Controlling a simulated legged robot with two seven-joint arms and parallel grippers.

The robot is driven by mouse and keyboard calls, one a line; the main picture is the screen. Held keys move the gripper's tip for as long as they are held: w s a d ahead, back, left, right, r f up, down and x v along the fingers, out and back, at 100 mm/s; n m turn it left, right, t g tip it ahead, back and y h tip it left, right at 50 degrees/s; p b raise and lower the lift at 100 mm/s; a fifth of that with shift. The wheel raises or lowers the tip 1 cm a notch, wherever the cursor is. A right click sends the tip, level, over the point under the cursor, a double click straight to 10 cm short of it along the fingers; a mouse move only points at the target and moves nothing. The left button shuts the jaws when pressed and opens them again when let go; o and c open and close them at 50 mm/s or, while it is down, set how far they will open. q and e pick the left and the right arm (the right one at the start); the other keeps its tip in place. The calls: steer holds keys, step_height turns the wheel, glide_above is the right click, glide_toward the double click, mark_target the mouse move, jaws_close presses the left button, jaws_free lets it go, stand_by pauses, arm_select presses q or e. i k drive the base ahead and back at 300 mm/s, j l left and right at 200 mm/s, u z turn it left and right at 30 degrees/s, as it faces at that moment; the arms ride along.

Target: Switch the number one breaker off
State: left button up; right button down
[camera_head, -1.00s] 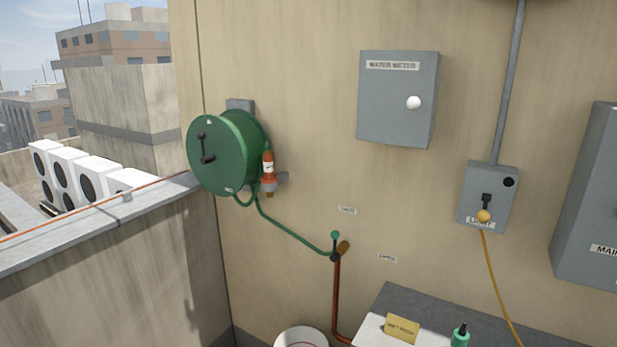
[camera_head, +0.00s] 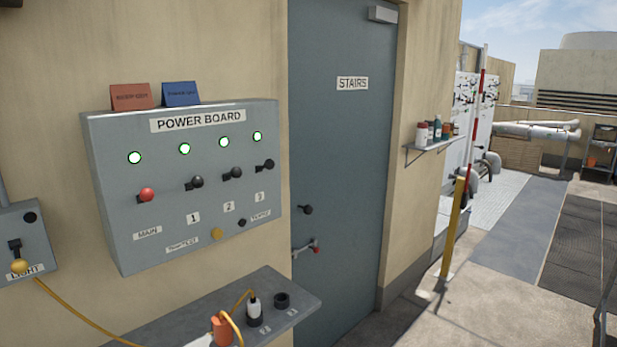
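The power board (camera_head: 190,215) is a grey box on the wall at left centre. Its number one breaker (camera_head: 195,182) is a black-knobbed lever above the label "1" (camera_head: 193,218). To its left is a red-knobbed main lever (camera_head: 146,195); to its right are black levers for two (camera_head: 232,173) and three (camera_head: 265,165). A row of lamps above the levers glows green, including one above breaker one (camera_head: 184,149). The knobs all point toward me, and I cannot tell on from off by the levers alone. Neither gripper is in view.
A shelf (camera_head: 225,312) below the board holds an orange plug (camera_head: 222,328), a dark-based bottle-like item and a black ring. A light switch box (camera_head: 22,245) with a yellow cord is at far left. A stairs door (camera_head: 345,180) stands right of the board; open walkway lies beyond.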

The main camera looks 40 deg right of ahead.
mark_target(197, 183)
steer(key=z, duration=0.75)
